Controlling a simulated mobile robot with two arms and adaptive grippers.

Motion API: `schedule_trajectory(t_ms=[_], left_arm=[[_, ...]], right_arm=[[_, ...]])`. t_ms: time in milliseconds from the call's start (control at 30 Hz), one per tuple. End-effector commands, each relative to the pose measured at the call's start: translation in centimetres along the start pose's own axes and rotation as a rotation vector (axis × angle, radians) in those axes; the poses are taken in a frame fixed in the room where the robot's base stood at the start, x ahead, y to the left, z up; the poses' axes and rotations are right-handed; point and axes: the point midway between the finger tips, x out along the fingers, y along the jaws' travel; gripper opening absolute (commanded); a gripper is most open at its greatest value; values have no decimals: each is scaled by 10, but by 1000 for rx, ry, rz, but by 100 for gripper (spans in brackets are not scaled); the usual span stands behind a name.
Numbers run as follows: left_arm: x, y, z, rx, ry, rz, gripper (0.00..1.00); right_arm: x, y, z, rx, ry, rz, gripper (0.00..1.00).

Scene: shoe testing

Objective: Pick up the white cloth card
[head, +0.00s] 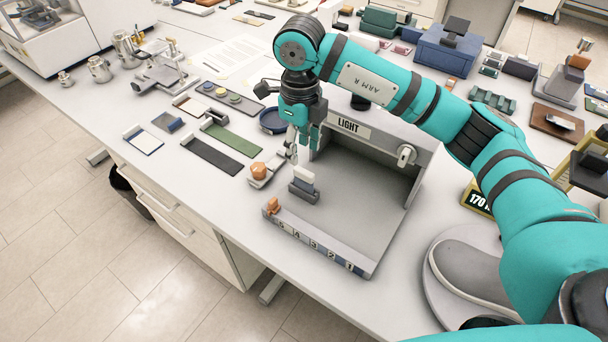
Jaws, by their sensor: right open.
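A white card (304,179), which looks like the white cloth card, stands upright in a small dark grey holder (304,194) at the left side of the grey light box. My right gripper (303,147) points down just above and behind the card, with its fingers apart and nothing seen between them. The lower part of the card is hidden in the holder. My left gripper is not in view.
The light box (385,215) has a "LIGHT" sign (348,127) on its back wall and a numbered strip (318,246) at the front. An orange-topped tool (259,171) lies left of it. Several sample cards lie further left. A grey shoe (470,270) sits at right.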

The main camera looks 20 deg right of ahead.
Motion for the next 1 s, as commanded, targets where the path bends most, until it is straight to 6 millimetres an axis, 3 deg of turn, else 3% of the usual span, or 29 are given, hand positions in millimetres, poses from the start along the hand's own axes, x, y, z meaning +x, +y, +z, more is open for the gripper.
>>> schedule_trajectory(t_ms=[133,400,567,700,1000], left_arm=[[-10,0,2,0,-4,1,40],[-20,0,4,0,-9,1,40],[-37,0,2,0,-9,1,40],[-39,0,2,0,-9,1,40],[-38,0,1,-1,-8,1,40]], right_arm=[[23,0,-1,0,2,2,42],[44,1,-3,0,3,1,42],[66,3,-11,0,5,2,42],[84,3,-9,0,2,1,42],[89,2,-9,-1,-1,0,40]])
